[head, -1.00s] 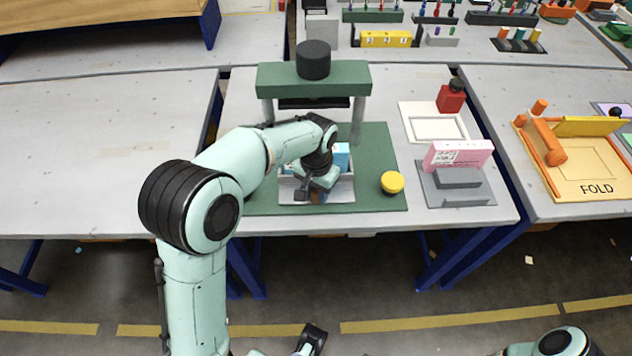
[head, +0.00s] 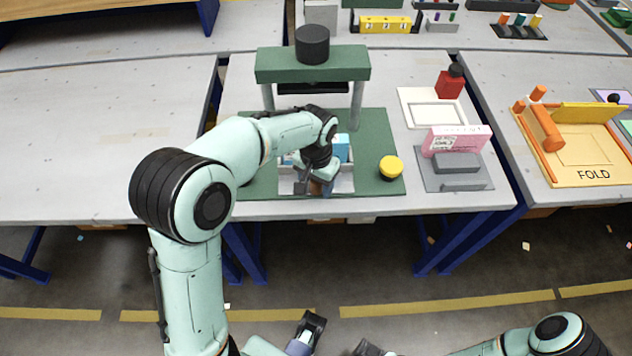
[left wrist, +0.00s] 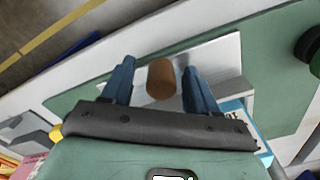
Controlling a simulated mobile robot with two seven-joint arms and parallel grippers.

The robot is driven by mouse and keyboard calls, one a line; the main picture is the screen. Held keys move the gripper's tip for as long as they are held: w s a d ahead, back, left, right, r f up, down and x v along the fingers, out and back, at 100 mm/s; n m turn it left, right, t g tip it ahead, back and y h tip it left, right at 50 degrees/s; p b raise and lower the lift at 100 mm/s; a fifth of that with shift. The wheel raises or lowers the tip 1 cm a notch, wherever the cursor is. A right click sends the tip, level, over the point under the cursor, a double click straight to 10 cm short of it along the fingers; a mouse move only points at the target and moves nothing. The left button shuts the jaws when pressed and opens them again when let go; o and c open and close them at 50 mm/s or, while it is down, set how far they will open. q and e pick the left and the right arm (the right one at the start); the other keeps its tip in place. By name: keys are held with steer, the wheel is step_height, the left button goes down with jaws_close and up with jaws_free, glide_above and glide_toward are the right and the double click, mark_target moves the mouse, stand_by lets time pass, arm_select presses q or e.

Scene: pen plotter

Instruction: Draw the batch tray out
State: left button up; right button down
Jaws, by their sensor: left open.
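The batch tray (head: 345,168) is a pale grey tray under the green press frame, with light blue boxes (head: 341,148) in it. My left arm covers much of it. A brown round handle (left wrist: 161,78) shows at its front in the left wrist view. My left gripper (head: 318,190) is over the tray's front. In the left wrist view the open gripper (left wrist: 158,70) has one blue finger on each side of the handle, with gaps visible on both sides.
The green press frame (head: 312,66) with a black knob stands behind the tray on a green base (head: 380,140). A yellow-topped button (head: 391,167) is right of the tray. A pink box (head: 456,139) stands further right. The bench (head: 90,150) is bare at left.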

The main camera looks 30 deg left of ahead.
arm_select(q)
step_height(320, 180, up, 13)
steer(key=p, duration=0.2)
steer(key=shift+r, duration=0.2)
stand_by(0.4)
